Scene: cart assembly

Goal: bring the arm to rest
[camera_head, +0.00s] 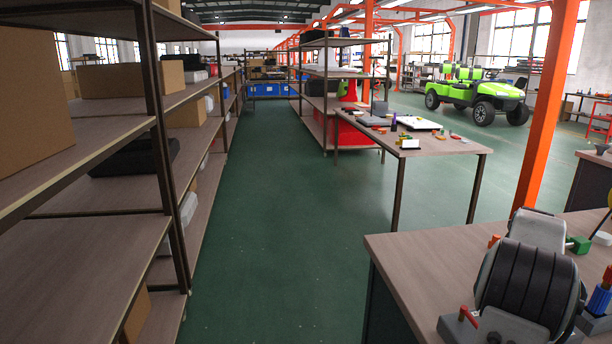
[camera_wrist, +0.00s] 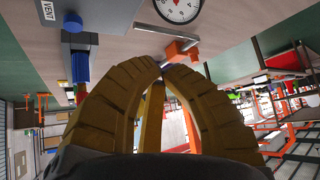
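My gripper (camera_wrist: 163,67) shows in the wrist view as two thick, ribbed yellow fingers. They curve inward and their tips come together, with nothing seen held between them. An orange block (camera_wrist: 181,51) appears just beyond the tips; I cannot tell how far away it is. The gripper cannot be made out for sure in the head view.
A wooden workbench (camera_head: 402,252) fills the lower right, with a green block (camera_head: 579,245) on it. Shelves (camera_head: 85,255) line the left. A table (camera_head: 448,150) with small items stands ahead, beside an orange post (camera_head: 545,110). The green floor aisle (camera_head: 270,225) is clear.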

